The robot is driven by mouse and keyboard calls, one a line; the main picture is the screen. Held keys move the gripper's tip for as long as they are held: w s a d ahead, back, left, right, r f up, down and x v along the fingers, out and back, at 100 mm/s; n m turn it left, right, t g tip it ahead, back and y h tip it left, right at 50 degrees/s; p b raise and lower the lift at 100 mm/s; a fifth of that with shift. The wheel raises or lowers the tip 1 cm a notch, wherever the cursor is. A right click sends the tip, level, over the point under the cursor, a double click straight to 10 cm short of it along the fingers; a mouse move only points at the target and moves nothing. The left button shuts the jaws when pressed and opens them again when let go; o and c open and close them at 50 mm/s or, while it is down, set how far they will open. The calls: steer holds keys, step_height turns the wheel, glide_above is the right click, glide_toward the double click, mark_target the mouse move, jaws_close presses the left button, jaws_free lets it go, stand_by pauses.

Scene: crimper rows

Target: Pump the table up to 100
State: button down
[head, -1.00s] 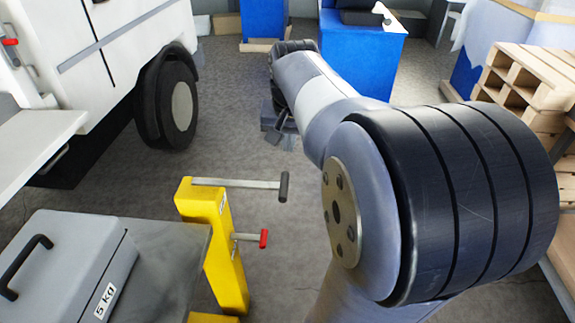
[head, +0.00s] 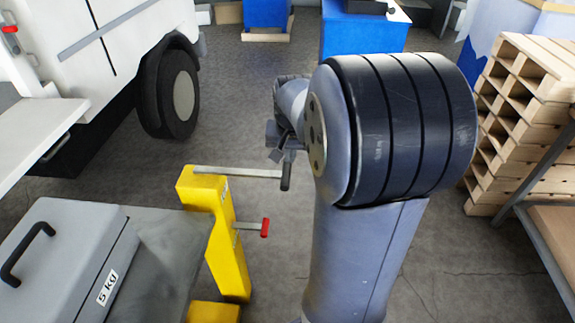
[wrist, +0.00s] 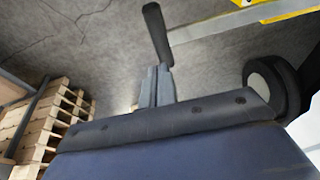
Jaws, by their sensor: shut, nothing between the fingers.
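The lift table's yellow column (head: 229,240) stands beside its grey top (head: 176,245). A grey pump lever (head: 236,173) runs right from the column to an upright black grip (head: 286,176). A shorter lever with a red tip (head: 265,228) sits lower on the column. My gripper (head: 278,153) is shut and empty, close to the black grip on its far side. In the wrist view, the closed fingers (wrist: 156,85) point at the lower end of the black grip (wrist: 157,34). I cannot tell whether they touch it. No height reading is visible.
A grey case (head: 60,255) marked 5 kg rests on the table top. A white vehicle (head: 130,40) stands at the left. Wooden pallets (head: 525,110) and a bench (head: 550,235) are at the right. Blue cabinets (head: 362,35) stand behind. Floor beyond the lever is clear.

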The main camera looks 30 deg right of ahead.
mark_target(287, 172)
steer(key=shift+w+a+f, duration=0.1)
steer(key=shift+a+f, duration=0.05)
steer(key=shift+f, duration=0.8)
steer(key=shift+w+a+f, duration=0.1)
steer(key=shift+a+f, duration=0.05)
steer(key=shift+f, duration=0.8)
